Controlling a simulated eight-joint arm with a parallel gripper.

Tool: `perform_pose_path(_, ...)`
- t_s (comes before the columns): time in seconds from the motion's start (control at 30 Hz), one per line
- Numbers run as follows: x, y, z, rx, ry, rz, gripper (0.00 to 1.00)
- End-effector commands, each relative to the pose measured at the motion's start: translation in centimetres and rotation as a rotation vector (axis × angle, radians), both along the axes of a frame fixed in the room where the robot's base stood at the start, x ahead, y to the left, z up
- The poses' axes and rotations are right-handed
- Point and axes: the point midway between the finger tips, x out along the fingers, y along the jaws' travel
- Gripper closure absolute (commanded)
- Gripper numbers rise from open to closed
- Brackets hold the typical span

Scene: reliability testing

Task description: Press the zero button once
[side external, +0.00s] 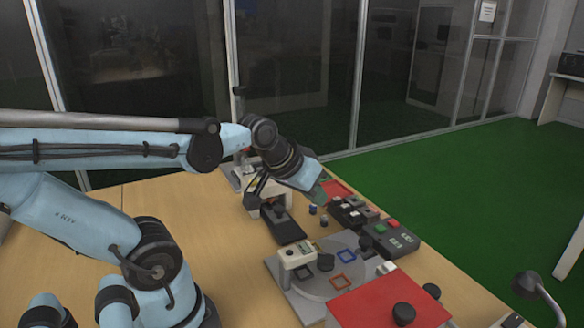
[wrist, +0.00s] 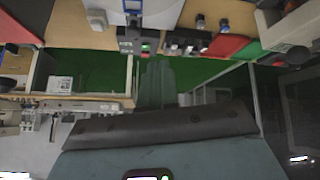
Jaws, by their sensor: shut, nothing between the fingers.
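My gripper (side external: 322,188) is shut and empty, held above the far part of the table near the control boxes. In the wrist view its closed grey-green fingers (wrist: 157,80) point at the table edge. A dark control box (side external: 390,240) with a green and a red button stands at the right edge; it also shows in the wrist view (wrist: 138,40). Another dark box with several switches (side external: 350,212) stands just beyond it, closer to my gripper. A white gauge head (side external: 297,254) stands on a grey plate. I cannot tell which button is the zero button; labels are too small to read.
A red box (side external: 375,300) with a black knob stands at the front right. A dark-based instrument (side external: 282,228) is left of the boxes, with small cylinders (side external: 313,209) beside it. A red mat (side external: 338,188) lies at the back. Bare table (side external: 240,275) is free at the front left.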

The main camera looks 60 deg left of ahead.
Motion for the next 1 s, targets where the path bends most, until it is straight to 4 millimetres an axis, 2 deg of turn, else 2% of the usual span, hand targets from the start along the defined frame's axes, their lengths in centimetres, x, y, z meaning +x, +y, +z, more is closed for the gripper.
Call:
perform_pose_path(0.03,0.2,1.9,0.5,-0.025,-0.015,0.083,1.00)
perform_pose_path(0.27,0.0,9.8,2.3,-0.141,-0.098,0.433,1.00)
perform_pose_path(0.4,-1.1,14.8,3.3,-0.203,-0.162,0.641,1.00)
perform_pose_path(0.6,-3.3,20.4,4.4,-0.273,-0.248,0.875,1.00)
perform_pose_path(0.8,-4.9,23.2,4.9,-0.307,-0.296,0.992,1.00)
perform_pose_path(1.0,-5.1,23.6,5.0,-0.313,-0.306,1.012,1.00)
